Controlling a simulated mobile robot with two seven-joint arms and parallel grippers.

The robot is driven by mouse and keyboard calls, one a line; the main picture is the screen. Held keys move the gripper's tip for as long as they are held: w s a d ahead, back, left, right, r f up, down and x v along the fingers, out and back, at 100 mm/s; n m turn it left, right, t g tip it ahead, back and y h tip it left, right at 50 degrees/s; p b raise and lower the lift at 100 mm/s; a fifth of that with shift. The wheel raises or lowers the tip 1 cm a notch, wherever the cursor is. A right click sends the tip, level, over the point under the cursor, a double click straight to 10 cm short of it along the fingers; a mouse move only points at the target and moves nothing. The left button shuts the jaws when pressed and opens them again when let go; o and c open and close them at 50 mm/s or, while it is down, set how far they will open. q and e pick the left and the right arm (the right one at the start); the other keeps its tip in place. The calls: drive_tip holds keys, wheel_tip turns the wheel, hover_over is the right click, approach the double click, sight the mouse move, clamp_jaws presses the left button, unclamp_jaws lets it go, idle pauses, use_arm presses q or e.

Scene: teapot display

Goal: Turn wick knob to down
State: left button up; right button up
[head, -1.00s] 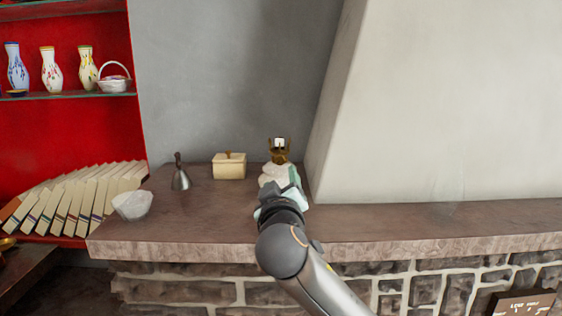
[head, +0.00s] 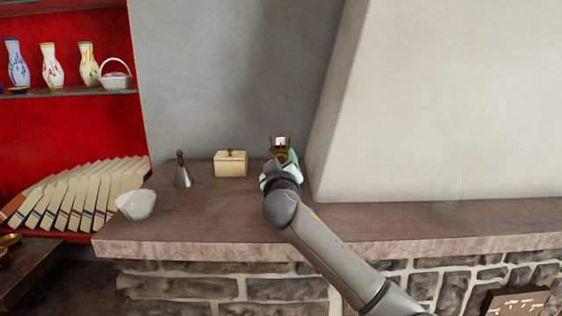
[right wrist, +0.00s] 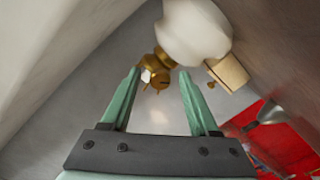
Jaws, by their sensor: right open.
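The oil lamp stands at the back of the stone mantel, with its brass burner (head: 281,152) showing above my right gripper (head: 283,168) in the head view. My arm hides most of the lamp's white body there. In the right wrist view, the white body (right wrist: 194,30) is at the top and the brass burner (right wrist: 165,58) is below it. A small brass piece that looks like the wick knob (right wrist: 157,85) lies between the green fingertips of my right gripper (right wrist: 160,73). The fingers are open, and I cannot tell whether either touches it. My left gripper is out of view.
A cream box (head: 231,164), a grey bell (head: 182,171) and a white bowl (head: 136,204) stand left of the lamp on the mantel (head: 210,211). The pale chimney breast (head: 440,110) rises close on the right. The front of the mantel is clear.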

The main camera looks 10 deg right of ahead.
clamp_jaws()
idle(0.5)
